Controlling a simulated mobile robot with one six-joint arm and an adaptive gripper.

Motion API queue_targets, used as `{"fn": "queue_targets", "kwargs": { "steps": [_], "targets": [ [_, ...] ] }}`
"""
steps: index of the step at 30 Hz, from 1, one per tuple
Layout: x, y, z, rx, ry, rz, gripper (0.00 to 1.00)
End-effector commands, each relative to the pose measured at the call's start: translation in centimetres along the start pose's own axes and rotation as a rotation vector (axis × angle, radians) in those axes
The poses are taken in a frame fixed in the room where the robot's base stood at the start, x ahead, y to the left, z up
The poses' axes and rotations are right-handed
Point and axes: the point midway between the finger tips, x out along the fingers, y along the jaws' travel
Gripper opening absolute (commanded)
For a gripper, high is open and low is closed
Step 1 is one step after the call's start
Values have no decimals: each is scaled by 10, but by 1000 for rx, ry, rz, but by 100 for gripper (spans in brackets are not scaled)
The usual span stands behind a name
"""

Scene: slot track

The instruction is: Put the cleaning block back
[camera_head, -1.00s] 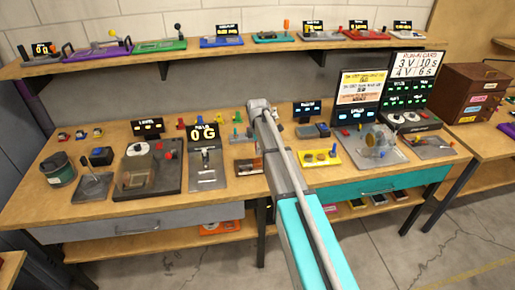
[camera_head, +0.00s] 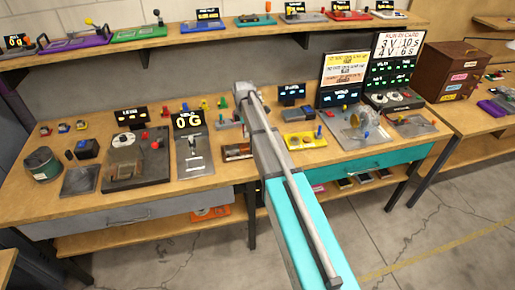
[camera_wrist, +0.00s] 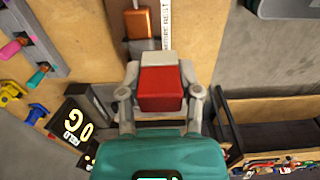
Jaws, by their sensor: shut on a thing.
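In the wrist view, my gripper (camera_wrist: 160,92) is shut on a red block (camera_wrist: 161,84) with a pale grey band along its far side; this looks like the cleaning block. It is held between the two grey fingers, above the bench front. An orange-brown block (camera_wrist: 138,22) in a dark holder lies just beyond it, beside a white label strip (camera_wrist: 164,22). In the head view, that holder with its brown block (camera_head: 238,152) sits near the bench's front edge, left of my arm. My gripper and the held block are not clear there, hidden by my arm.
The 0 G display (camera_wrist: 74,122) stands left of my gripper in the wrist view. An open dark compartment (camera_wrist: 270,122) lies to the right. In the head view, a yellow fixture (camera_head: 305,141) is right of my arm. The bench (camera_head: 225,180) has a narrow bare front strip.

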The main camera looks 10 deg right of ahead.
Motion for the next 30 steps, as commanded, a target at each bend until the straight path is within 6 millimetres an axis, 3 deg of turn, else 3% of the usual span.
{"fn": "queue_targets", "kwargs": {
  "steps": [5, 18, 24, 30],
  "targets": [
    [-1, -29, 20, 0, 0, 0, 4],
    [-5, -137, 88, -10, 0, -2, 4],
    [-5, -159, 101, -15, 0, -2, 4],
    [-5, -160, 103, -16, 0, -2, 4]
  ]
}}
